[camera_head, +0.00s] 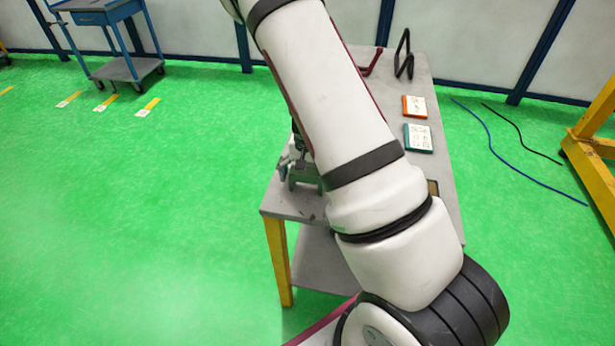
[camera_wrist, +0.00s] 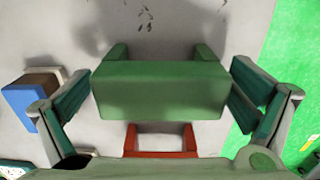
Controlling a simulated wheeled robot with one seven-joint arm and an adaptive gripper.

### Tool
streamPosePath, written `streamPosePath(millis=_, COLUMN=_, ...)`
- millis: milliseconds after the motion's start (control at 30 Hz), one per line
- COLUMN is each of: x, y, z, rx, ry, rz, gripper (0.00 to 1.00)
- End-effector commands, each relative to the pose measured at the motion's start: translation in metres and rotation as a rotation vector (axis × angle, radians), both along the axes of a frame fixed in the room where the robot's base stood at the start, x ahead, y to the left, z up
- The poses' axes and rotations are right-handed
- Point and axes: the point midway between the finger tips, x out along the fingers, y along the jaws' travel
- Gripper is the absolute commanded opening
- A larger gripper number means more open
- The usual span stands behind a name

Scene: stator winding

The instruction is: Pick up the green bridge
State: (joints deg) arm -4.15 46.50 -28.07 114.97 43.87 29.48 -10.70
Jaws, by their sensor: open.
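The green bridge (camera_wrist: 160,92) fills the middle of the wrist view, a block with two short legs pointing toward the top of the picture. My gripper (camera_wrist: 162,97) is open, with one finger to the left of the bridge and one to the right. A small gap shows on each side, so neither finger visibly touches it. In the head view, my arm covers most of the gripper's area; a greyish-green shape (camera_head: 303,176) shows at the table's left edge, and I cannot tell whether it is the bridge.
The grey table (camera_head: 285,205) carries an orange booklet (camera_head: 415,106), a teal booklet (camera_head: 418,138) and a black frame (camera_head: 404,55). In the wrist view, a red U-shaped piece (camera_wrist: 131,139) lies just below the bridge and a blue block (camera_wrist: 22,99) lies left.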

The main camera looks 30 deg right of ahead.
Motion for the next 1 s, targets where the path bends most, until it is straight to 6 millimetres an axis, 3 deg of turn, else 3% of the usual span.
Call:
streamPosePath(millis=133, x=0.0002, y=-0.0002, z=-0.0138, rx=0.000, ry=0.000, rz=-0.001, gripper=1.00)
streamPosePath(millis=367, x=0.0007, y=0.0000, z=-0.0154, rx=0.000, ry=-0.001, rz=0.000, gripper=1.00)
streamPosePath(millis=633, x=0.0007, y=0.0001, z=-0.0151, rx=0.000, ry=-0.001, rz=0.001, gripper=0.45)
streamPosePath(millis=1000, x=0.0020, y=0.0003, z=-0.0060, rx=-0.001, ry=-0.005, rz=0.003, gripper=0.45)
